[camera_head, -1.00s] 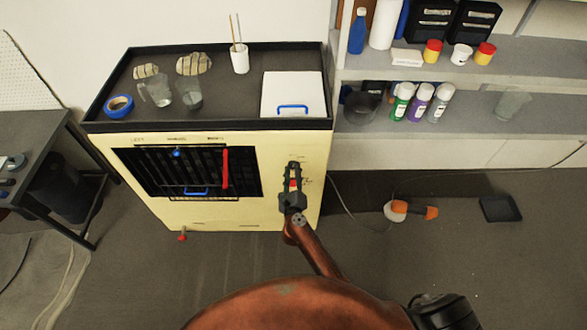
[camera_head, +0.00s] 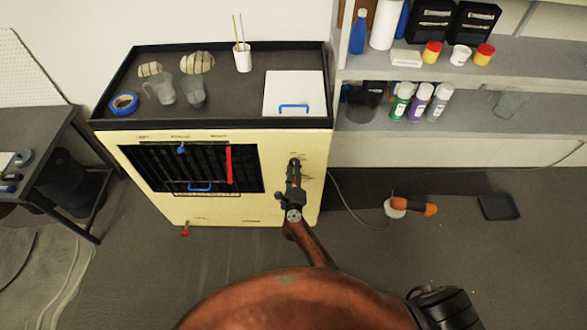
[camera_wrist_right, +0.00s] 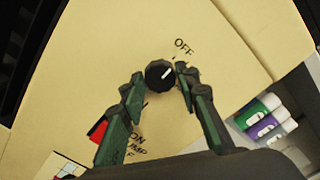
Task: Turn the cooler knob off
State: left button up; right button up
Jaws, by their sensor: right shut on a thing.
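The cooler (camera_head: 205,212) is a cream cabinet with a black top. Its black round knob (camera_wrist_right: 160,75) shows in the right wrist view on the cream front panel. The knob's white mark points up and to the right, roughly towards the side where the printed OFF label (camera_wrist_right: 184,47) is. My right gripper (camera_wrist_right: 158,79) has its two fingers closed on opposite sides of the knob. In the head view my right gripper (camera_head: 294,165) is at the right part of the cooler front and hides the knob. My left gripper is not in view.
A red switch (camera_wrist_right: 98,130) lies beside the left finger, near partly hidden ON and PUMP lettering. A white-lidded box (camera_head: 293,90), cups and blue tape (camera_head: 124,104) are on the cooler top. Shelves with spray cans (camera_head: 420,101) stand to the right.

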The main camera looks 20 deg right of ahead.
jog(key=o, duration=1.2)
jog(key=shift+c, duration=0.2)
jog(key=shift+r, duration=0.1)
notch_tip(320, 180, up, 8)
jog(key=shift+d+r, duration=0.15)
jog(key=shift+r, duration=0.75)
